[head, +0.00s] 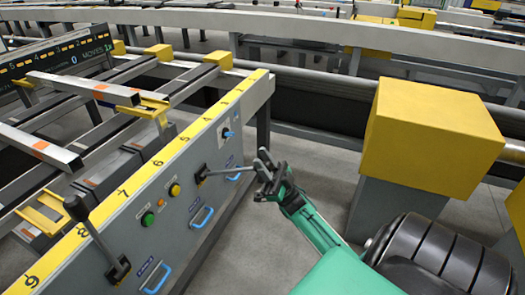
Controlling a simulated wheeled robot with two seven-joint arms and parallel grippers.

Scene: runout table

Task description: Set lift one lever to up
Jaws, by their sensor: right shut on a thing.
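My right gripper (264,172), on a green arm from the lower right, is shut on the end of a lever (222,171) on the grey panel (150,196). This lever's grey rod sticks out to the right from its black mount, nearly level in the picture; its knob is hidden by the fingers. A second lever (97,240) with a black knob stands at the lower left of the panel, tilted up and to the left, with nothing touching it. The labels are too small to read, so I cannot tell which lever is lift one. My left gripper is not in view.
The panel has a green button (148,219), an orange button (175,190), blue handles (202,217) and a blue knob (228,133). A yellow numbered strip (129,184) tops it. A yellow block (428,130) stands right of my gripper. Grey floor lies between.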

